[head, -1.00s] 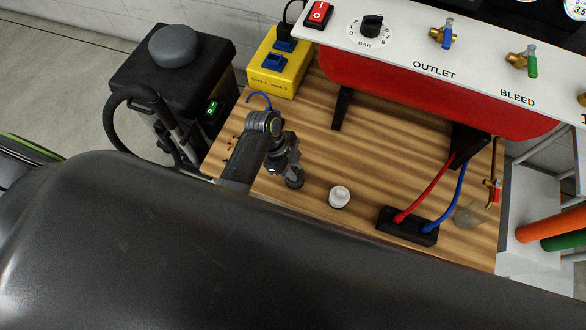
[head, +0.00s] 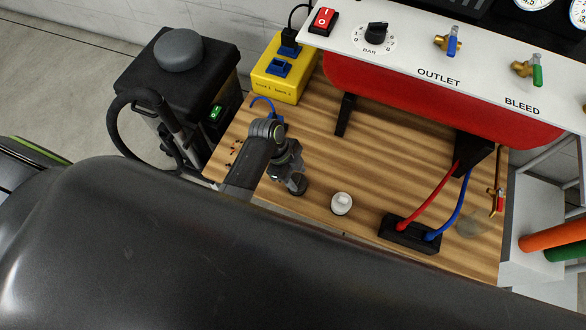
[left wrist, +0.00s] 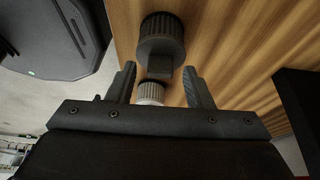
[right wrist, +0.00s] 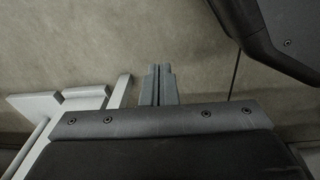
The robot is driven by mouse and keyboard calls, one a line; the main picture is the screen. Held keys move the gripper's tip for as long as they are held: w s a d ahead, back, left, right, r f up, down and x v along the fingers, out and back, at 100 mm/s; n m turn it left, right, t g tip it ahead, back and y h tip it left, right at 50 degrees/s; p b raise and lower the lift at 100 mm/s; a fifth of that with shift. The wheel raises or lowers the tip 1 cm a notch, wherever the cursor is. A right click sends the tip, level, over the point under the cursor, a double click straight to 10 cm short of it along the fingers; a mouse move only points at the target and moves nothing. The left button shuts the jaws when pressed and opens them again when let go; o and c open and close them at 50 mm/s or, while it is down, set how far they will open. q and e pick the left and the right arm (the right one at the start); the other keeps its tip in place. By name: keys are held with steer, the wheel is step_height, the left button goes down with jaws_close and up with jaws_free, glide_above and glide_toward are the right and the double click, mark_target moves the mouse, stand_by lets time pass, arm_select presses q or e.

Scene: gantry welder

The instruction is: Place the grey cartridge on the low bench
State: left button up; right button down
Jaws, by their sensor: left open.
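A dark grey ribbed round piece with a flat tab, which looks like the grey cartridge (left wrist: 162,38), stands on the wooden bench top in the left wrist view. In the head view it appears as a dark round shape (head: 297,185) by my left gripper (head: 284,165). My left gripper is open; its fingers (left wrist: 163,88) are spread and the dark piece lies ahead of them, apart. A white ribbed cartridge (left wrist: 150,93) shows between the fingers; it stands to the right in the head view (head: 341,203). My right gripper (right wrist: 160,85) is shut and empty over bare floor. Which surface is the low bench I cannot tell.
On the wooden bench (head: 400,180) are a yellow socket box (head: 284,75), a red tank (head: 430,100) and a black block (head: 409,234) with red and blue hoses. A black unit (head: 180,80) stands left. White framework (right wrist: 60,105) is near my right gripper.

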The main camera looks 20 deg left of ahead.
arm_select(q)
steer(key=shift+a+r, duration=0.1)
steer(key=shift+r, duration=0.2)
steer(key=p+v, duration=0.1)
steer(key=v, duration=0.3)
steer(key=shift+a+r+p, duration=0.15)
steer(key=shift+r+p, duration=0.2)
steer(key=shift+r, duration=0.05)
steer(key=p+v, duration=0.1)
steer(key=v, duration=0.5)
steer(key=shift+a+r, duration=0.2)
steer(key=shift+r, duration=0.05)
arm_select(e)
steer(key=s, duration=0.1)
steer(key=s+f, duration=0.1)
steer(key=s, duration=0.1)
steer(key=s+d+f, duration=0.1)
steer(key=shift+s+d+f, duration=0.1)
steer(key=shift+s+f, duration=0.15)
